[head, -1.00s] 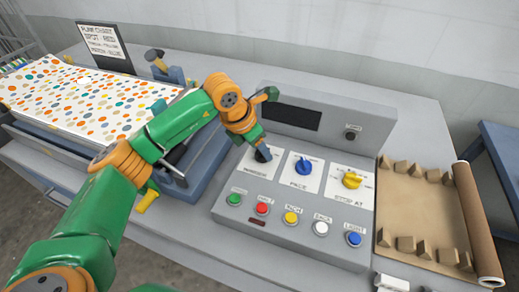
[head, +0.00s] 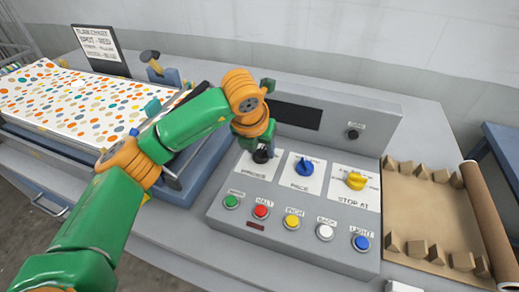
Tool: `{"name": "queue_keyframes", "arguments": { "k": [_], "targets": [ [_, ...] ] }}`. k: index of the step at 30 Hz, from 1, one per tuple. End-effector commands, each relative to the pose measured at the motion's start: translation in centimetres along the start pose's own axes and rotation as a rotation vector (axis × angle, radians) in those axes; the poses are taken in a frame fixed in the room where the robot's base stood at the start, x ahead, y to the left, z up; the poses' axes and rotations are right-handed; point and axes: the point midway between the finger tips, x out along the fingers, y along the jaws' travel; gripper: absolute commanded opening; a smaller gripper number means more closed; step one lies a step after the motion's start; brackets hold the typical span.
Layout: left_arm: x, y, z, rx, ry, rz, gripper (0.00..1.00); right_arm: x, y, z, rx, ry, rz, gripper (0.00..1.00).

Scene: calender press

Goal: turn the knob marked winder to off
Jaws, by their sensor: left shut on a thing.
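A black knob (head: 262,156) sits on the leftmost white plate of the control panel (head: 290,255). The lettering under it is too blurred to read for sure, and its pointer is mostly hidden. My left gripper (head: 261,150) comes down on this knob from above and is shut on it. To the right are a blue knob (head: 305,168) over the word PACE and a yellow knob (head: 356,181) over STOP AT. My right gripper is not in view.
A small black knob (head: 353,134) is on the raised back. A spotted sheet (head: 80,100) lies left; brown paper with wedges (head: 430,215) lies right.

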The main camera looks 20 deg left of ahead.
Motion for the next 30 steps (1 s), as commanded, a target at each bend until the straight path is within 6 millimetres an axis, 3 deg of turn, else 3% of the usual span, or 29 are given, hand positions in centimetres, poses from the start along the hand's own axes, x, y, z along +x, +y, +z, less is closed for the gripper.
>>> {"name": "queue_keyframes", "arguments": {
  "k": [13, 14, 16, 26, 30],
  "targets": [
    [-0.1, 0.0, 0.1, -0.01, -0.004, 0.003, 0.0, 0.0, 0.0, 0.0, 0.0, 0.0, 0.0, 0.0],
    [-0.1, 0.0, 0.1, -0.01, -0.004, 0.003, 0.58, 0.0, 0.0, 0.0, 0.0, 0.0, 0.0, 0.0],
    [-0.1, 0.0, 0.1, -0.01, -0.003, 0.003, 0.77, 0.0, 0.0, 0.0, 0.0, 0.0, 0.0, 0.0],
    [-0.3, 0.0, 0.1, -0.008, -0.002, 0.003, 0.8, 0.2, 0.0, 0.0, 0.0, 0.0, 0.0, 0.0],
    [-2.8, 0.0, 0.1, -0.007, -0.008, 0.002, 0.8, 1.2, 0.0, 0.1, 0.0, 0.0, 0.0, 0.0]
  ]
}}
